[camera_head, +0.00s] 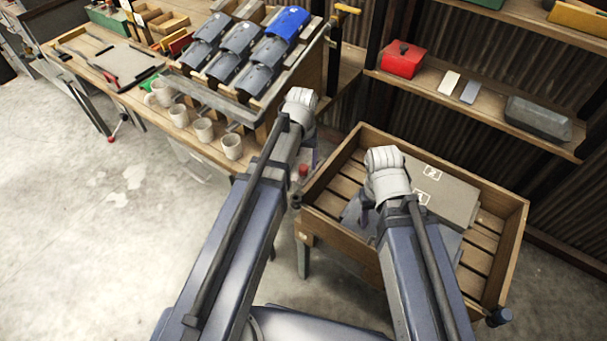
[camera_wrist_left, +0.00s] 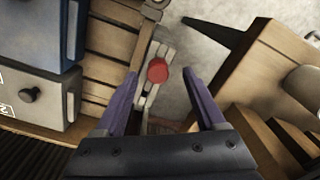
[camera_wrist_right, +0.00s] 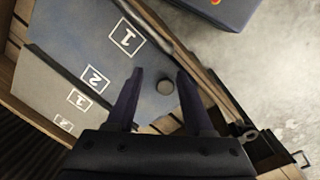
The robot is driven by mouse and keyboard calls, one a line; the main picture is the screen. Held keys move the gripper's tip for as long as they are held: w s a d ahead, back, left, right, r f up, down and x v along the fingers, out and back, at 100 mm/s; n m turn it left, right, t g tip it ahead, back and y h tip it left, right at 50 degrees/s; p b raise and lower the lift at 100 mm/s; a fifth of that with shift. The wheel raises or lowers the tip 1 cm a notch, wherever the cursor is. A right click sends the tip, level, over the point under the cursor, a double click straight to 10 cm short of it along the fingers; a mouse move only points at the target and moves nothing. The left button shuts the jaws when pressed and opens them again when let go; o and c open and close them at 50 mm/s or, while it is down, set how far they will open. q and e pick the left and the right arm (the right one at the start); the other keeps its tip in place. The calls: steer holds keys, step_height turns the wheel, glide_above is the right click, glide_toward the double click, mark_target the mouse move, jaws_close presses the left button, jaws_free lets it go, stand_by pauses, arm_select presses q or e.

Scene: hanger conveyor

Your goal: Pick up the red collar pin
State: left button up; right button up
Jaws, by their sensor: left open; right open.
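The red collar pin is a small round red knob (camera_wrist_left: 157,70) on a pale bracket at the wooden crate's side. In the head view it shows as a small red spot (camera_head: 303,170) just below my left wrist. My left gripper (camera_wrist_left: 159,74) is open and empty, with the knob between its two purple fingertips in the picture; I cannot tell how far it is below them. My right gripper (camera_wrist_right: 159,72) is open and empty above numbered plates (camera_wrist_right: 75,75) in the crate. Both grippers are mostly hidden by my wrists in the head view.
The wooden crate (camera_head: 515,245) stands on the right. A wooden bench (camera_head: 150,117) at the left holds several mugs (camera_head: 203,129) and a sloped rack of grey and blue parts (camera_head: 240,38). Shelves behind carry a red box (camera_head: 402,59). The floor at left is clear.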

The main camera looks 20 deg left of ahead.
mark_target(304, 167)
arm_select(q)
step_height(304, 167, down, 4)
steer(key=b, duration=0.3)
steer(key=shift+w+d+r, duration=0.1)
steer(key=shift+d, duration=0.05)
arm_select(e)
step_height(304, 167, down, 4)
steer(key=shift+r, duration=0.2)
arm_select(q)
steer(key=shift+r, duration=0.1)
steer(key=shift+c, duration=0.4)
jaws_close()
